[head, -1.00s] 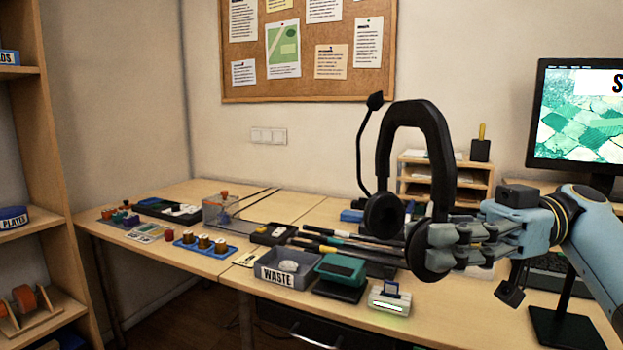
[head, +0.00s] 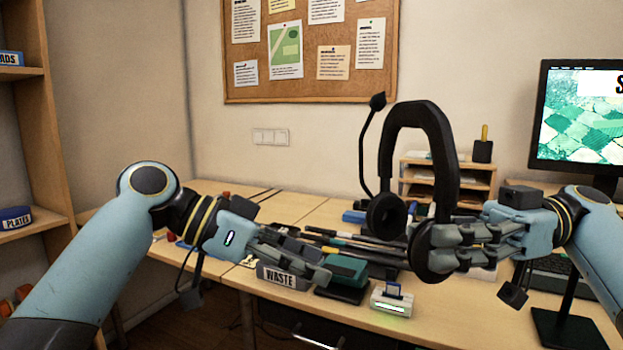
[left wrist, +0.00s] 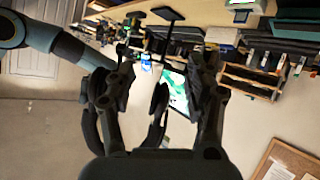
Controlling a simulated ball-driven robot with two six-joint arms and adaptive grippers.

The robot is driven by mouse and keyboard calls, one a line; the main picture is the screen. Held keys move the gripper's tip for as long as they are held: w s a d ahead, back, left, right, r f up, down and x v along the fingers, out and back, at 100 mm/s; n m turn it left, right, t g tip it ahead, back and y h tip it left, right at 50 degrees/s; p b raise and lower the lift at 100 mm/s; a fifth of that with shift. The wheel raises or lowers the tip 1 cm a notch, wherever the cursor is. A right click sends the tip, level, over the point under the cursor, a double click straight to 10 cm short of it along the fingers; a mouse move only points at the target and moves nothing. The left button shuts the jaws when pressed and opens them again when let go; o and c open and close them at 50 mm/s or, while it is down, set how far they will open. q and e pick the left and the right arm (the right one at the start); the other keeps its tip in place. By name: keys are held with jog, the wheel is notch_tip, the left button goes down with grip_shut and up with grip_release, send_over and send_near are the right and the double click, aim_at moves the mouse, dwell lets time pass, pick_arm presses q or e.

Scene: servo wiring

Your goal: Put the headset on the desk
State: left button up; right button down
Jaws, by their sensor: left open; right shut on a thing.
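The black headset (head: 420,115) with its microphone boom is held upright above the desk (head: 300,205). My right gripper (head: 440,250) is shut on its lower right ear cup. The other ear cup (head: 386,216) hangs free on the left. My left gripper (head: 325,275) is open and empty, over the desk left of the headset near the waste bin. In the left wrist view, the open fingers of my left gripper (left wrist: 160,85) frame the background, and a dark curved part of the headset (left wrist: 158,105) shows between them.
A grey waste bin (head: 284,277), a green-topped box (head: 347,270) and a small white device (head: 392,301) stand along the desk's front. A monitor (head: 580,120) and its stand are at right. A wooden letter tray (head: 450,180) stands behind. The left shelf (head: 50,150) borders the desk.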

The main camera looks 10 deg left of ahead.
pick_arm(q)
jog(key=m+t, duration=0.1)
jog(key=m, duration=0.1)
send_near(406, 214)
jog(key=a, duration=0.4)
jog(key=shift+h, duration=0.3)
jog(key=x, duration=1.1)
jog(key=shift+w+d+r, duration=0.1)
jog(key=shift+d+r, duration=0.2)
jog(key=shift+d, duration=0.05)
jog(key=shift+c, duration=0.3)
grip_shut()
pick_arm(e)
jog(key=c, duration=1)
grip_release()
jog(key=shift+o, duration=0.2)
jog(key=shift+r, duration=0.1)
